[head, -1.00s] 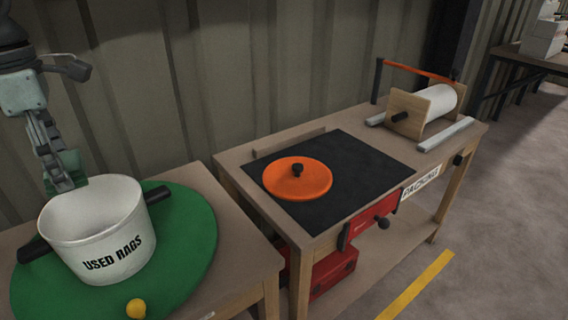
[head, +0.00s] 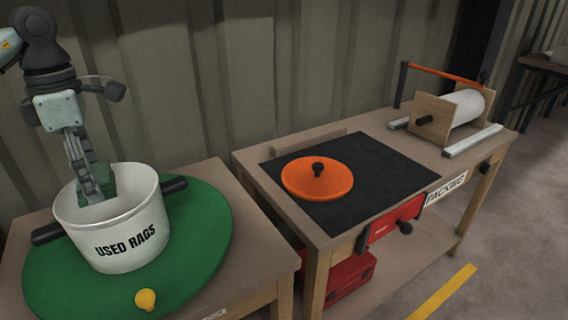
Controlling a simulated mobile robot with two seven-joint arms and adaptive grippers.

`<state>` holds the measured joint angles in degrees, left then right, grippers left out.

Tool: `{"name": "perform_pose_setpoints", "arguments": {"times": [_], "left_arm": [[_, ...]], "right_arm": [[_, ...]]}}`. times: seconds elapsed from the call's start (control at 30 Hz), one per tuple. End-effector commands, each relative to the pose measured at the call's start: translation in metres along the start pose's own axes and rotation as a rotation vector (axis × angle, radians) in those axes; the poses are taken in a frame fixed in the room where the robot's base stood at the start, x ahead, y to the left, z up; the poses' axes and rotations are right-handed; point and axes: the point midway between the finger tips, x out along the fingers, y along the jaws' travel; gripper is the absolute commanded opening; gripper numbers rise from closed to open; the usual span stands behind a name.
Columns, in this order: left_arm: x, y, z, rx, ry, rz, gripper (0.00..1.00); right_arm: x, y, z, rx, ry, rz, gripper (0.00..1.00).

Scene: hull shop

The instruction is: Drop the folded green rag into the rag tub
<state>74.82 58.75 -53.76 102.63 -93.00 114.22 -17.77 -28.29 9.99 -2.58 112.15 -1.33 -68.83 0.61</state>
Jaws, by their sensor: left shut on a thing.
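The rag tub (head: 135,232) is white with two black handles and the words "USED RAGS", and it stands upright on a round green board at the left. My left gripper (head: 97,192) reaches down through the tub's open top, with its fingertips below the rim level. It is shut on the green rag (head: 107,179), of which only a small part shows beside the fingers. The lower part of the rag and the tub's floor are hidden by the front wall. My right gripper is not in view.
The round green board (head: 205,235) carries a yellow knob (head: 145,299) near its front edge. To the right, across a narrow gap, a packing bench (head: 375,130) holds an orange disc (head: 318,182) on a black mat (head: 400,175) and a white roll (head: 468,104) in a wooden holder.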

Motion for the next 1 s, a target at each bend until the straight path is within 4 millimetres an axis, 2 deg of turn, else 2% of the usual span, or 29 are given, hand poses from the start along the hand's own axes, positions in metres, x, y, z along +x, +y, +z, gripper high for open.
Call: {"name": "perform_pose_setpoints", "arguments": {"times": [0.37, 0.4, 0.57, 0.87, 1.0], "left_arm": [[0.0019, 0.0, 0.0, 0.0, 0.0, 0.0, 0.38], [0.0019, 0.0, 0.0, 0.0, 0.0, 0.0, 0.69], [0.0019, 0.0, 0.0, 0.0, 0.0, 0.0, 0.89], [0.0017, 0.0, 0.0, 0.0, 0.0, 0.0, 0.89], [-0.0059, 0.0004, 0.0004, 0.0, -0.002, 0.002, 0.89]], "right_arm": [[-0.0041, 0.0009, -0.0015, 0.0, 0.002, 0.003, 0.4], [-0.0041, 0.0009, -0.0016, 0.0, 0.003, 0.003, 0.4], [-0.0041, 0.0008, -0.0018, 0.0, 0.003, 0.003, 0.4], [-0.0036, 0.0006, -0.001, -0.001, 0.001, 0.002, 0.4], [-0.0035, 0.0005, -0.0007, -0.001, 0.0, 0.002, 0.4]]}}
